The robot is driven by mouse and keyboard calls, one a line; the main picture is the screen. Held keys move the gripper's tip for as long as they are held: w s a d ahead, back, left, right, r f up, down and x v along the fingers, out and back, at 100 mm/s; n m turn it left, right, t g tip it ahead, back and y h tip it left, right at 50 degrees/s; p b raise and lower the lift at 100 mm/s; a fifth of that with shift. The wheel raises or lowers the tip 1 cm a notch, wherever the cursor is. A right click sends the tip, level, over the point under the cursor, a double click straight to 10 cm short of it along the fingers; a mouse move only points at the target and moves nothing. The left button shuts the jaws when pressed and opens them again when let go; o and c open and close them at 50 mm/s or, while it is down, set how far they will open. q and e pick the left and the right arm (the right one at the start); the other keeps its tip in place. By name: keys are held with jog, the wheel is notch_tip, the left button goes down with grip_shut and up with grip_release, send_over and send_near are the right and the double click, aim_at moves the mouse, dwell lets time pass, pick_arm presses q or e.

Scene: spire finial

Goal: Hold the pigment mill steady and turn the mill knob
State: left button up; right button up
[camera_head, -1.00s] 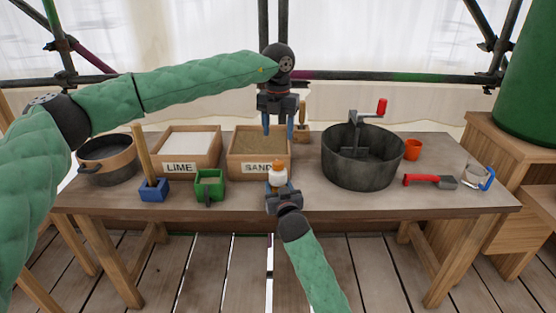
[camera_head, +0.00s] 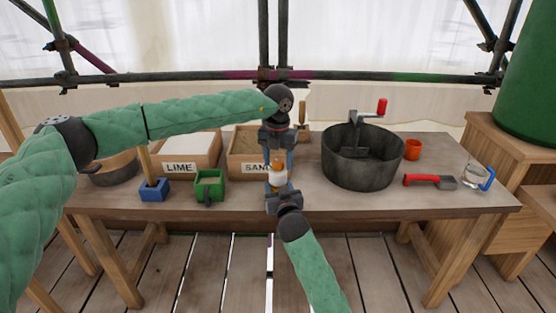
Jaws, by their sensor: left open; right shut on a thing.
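The pigment mill (camera_head: 278,179) is a small white body with an orange-brown knob (camera_head: 278,163) on top, near the table's front edge. My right gripper (camera_head: 279,192) is shut on the mill's lower part from the front.
Behind stand the SAND box (camera_head: 245,155) and LIME box (camera_head: 190,153). A green container (camera_head: 209,185) and blue block (camera_head: 154,189) are to the left. A large dark mixing pot (camera_head: 362,170), orange cup (camera_head: 412,149), red-handled tool (camera_head: 425,180) and clear jug (camera_head: 474,177) are to the right.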

pick_arm(q)
jog(key=shift+c, duration=0.4)
jog(key=c, duration=0.9)
jog(key=shift+m, duration=1.6)
jog(key=o, duration=1)
jog(key=shift+r, duration=0.1)
